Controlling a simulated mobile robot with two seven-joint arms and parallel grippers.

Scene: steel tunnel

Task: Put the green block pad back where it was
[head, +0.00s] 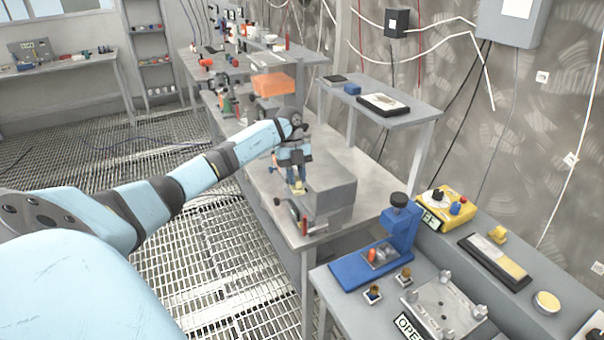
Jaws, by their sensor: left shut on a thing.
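My left gripper (296,180) reaches down at the middle of the grey workbench (262,187), just left of a large grey block (338,192). It is shut on a small yellow-green piece (299,187), which I take for the green block pad. The fingers hide much of it, and I cannot tell whether it touches the bench top. My right gripper is not in view.
A red-handled tool (304,222) lies at the bench's near end. An orange bin (273,84) stands farther back. A blue press (385,246) and a yellow control box (445,208) are at the near right. The grated floor on the left is clear.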

